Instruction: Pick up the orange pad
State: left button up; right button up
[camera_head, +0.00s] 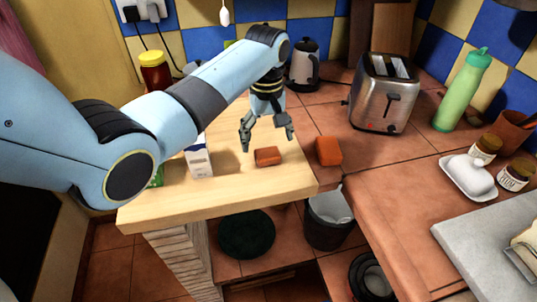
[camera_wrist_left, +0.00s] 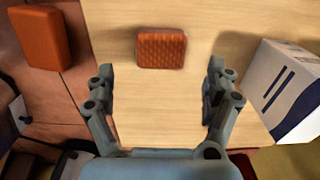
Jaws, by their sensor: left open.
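A small orange pad with a textured top (camera_head: 267,156) lies flat on the pale wooden worktop (camera_head: 230,203). It also shows at the upper middle of the left wrist view (camera_wrist_left: 161,48). A second, smoother orange block (camera_head: 328,151) is on the tiled counter to its right; the left wrist view shows it at the upper left (camera_wrist_left: 47,38). My left gripper (camera_head: 267,137) is open and empty, pointing down above the textured pad, apart from it. In the left wrist view the pad lies beyond the fingertips (camera_wrist_left: 160,72), between their lines. My right gripper is not in view.
A white and blue carton (camera_head: 199,160) stands left of the pad, near my left arm. A toaster (camera_head: 385,93), a kettle (camera_head: 304,64) and a green bottle (camera_head: 462,90) stand behind and to the right. A bin (camera_head: 328,222) is below the worktop's front edge.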

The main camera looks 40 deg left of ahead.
aim_at(267, 152)
pick_arm(q)
jog(key=f, duration=0.3)
jog(key=shift+s+d+f, duration=0.25)
jog(key=shift+s+f, duration=0.1)
jog(key=shift+w+f, duration=0.1)
jog(key=shift+f, duration=0.2)
jog(key=c, duration=0.6)
jog(key=shift+r, duration=0.1)
jog(key=c, duration=0.5)
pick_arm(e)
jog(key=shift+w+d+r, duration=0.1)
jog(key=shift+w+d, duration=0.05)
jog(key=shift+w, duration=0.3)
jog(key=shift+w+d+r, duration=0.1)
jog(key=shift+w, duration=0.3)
